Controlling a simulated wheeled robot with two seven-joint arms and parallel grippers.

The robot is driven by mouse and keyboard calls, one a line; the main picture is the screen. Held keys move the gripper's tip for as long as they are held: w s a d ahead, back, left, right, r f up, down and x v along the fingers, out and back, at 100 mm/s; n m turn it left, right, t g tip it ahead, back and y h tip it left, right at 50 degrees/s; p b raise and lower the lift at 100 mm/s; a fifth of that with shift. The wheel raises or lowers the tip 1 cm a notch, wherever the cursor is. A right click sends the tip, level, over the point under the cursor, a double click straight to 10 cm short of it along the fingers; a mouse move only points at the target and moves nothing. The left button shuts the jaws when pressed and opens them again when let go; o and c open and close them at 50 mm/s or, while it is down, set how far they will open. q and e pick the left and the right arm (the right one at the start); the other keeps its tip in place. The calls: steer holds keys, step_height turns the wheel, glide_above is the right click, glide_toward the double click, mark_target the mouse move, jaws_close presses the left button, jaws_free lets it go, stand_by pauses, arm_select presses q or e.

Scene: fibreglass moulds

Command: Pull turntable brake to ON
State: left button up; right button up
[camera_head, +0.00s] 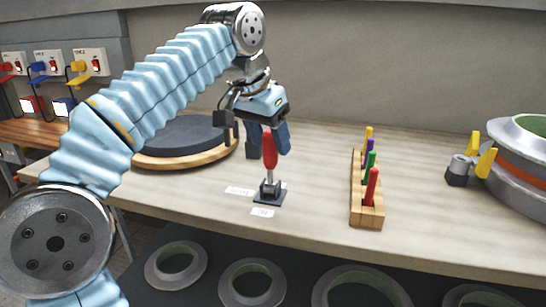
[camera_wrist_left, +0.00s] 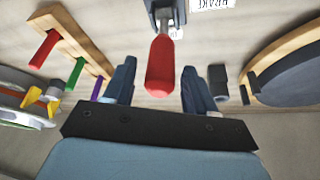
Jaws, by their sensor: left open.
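The brake lever has a red handle (camera_head: 270,150) on a metal stem, standing nearly upright from a small dark base (camera_head: 270,194) on the bench. My left gripper (camera_head: 268,140) reaches down over the handle, with its two blue fingers open. In the left wrist view the red handle (camera_wrist_left: 161,68) stands between the spread fingers (camera_wrist_left: 160,78), with a visible gap on each side. The round turntable (camera_head: 188,155), with a dark top and wooden rim, lies left of the lever. My right gripper is not in view.
A wooden rack (camera_head: 366,216) with several coloured handles stands to the right. A grey round mould (camera_head: 522,185) and a yellow-handled clamp (camera_head: 460,166) are farther right. White labels (camera_head: 240,191) lie by the lever base. Switch boxes (camera_head: 48,63) are at the far left. Bench between lever and rack is clear.

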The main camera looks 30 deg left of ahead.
mark_target(270, 163)
arm_select(q)
steer(key=shift+x, duration=1.5)
jaws_close()
